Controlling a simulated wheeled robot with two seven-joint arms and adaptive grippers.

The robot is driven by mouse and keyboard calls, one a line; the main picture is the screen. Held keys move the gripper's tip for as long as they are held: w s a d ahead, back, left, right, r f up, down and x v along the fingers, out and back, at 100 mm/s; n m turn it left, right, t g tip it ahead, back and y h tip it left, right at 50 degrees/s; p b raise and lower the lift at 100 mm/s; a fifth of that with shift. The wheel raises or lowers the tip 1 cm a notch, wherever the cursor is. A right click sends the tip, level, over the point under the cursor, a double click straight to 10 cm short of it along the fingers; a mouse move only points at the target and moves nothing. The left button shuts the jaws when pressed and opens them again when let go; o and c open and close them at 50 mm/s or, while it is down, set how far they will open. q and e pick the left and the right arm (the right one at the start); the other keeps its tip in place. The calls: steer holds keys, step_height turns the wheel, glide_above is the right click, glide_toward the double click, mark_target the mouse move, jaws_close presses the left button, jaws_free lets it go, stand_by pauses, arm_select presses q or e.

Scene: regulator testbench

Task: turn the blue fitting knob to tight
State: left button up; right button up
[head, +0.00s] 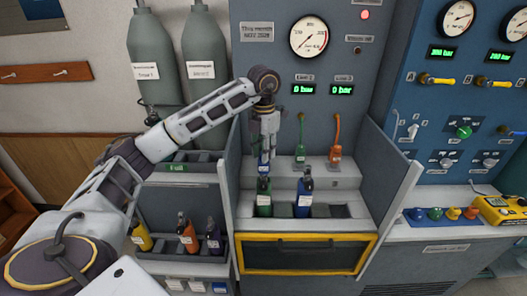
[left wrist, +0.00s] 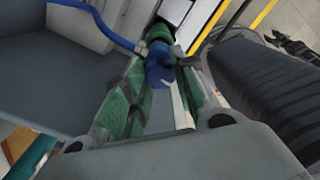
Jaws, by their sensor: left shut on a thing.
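The blue fitting knob (left wrist: 160,70) sits between the green-padded fingers of my left gripper (left wrist: 163,80) in the left wrist view. A blue hose (left wrist: 95,18) runs to it, and a green part (left wrist: 159,34) lies just beyond it. In the head view my left gripper (head: 266,145) points down above the green bottle (head: 264,200), and a bit of the blue fitting (head: 263,163) shows below it. The fingers are shut on the knob. The knob's turn position cannot be read. My right gripper is not in view.
A blue bottle (head: 304,197) stands in the bench rack beside the green one. Green (head: 301,148) and orange (head: 336,153) fittings are on the step behind. Grey side panels (head: 390,170) flank the bay. Several bottles stand in the lower left rack (head: 185,260).

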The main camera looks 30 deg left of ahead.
arm_select(q)
steer(key=shift+m, duration=4.6)
steer(key=m, duration=0.3)
steer(key=shift+w+m, duration=0.1)
steer(key=shift+m, duration=1.1)
steer(key=m, duration=0.6)
steer(key=shift+m, duration=1.2)
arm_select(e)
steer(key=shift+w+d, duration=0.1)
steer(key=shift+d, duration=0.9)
